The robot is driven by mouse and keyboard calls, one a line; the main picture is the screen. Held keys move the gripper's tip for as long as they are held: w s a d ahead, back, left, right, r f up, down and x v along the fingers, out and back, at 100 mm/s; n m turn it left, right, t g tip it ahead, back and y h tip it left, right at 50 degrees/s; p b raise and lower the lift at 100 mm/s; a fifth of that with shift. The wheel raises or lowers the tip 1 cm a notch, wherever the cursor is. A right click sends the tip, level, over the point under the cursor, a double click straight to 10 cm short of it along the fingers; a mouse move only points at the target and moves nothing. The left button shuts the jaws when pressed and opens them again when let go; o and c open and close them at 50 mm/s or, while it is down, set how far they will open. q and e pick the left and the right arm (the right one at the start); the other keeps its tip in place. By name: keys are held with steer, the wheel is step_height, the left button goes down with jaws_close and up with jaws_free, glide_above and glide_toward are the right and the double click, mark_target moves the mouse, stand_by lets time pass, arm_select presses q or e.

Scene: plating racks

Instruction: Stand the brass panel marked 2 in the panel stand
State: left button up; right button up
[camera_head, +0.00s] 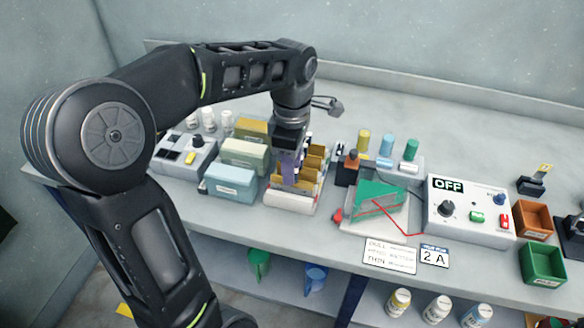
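Several brass-coloured panels (315,160) stand in a pale rack (290,204) at the middle of the bench. I cannot read a 2 on any of them. My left gripper (289,172) points down into the left part of this rack, among the panels. Its fingertips are partly hidden, so I cannot tell whether it is open or shut on a panel. A small black stand (531,187) at the far right has a small yellow marked plate (544,170) upright at its back. I cannot tell whether this is the panel stand.
A control box (470,215) marked OFF and a green wedge-shaped piece (380,200) with a red cord stand right of the rack. Orange (533,220) and green (543,263) bins sit near the right edge. Boxes (230,181) crowd the rack's left. The back of the bench is mostly clear.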

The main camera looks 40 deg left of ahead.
arm_select(q)
step_height(320, 180, up, 7)
steer(key=shift+f, duration=0.15)
stand_by(0.9)
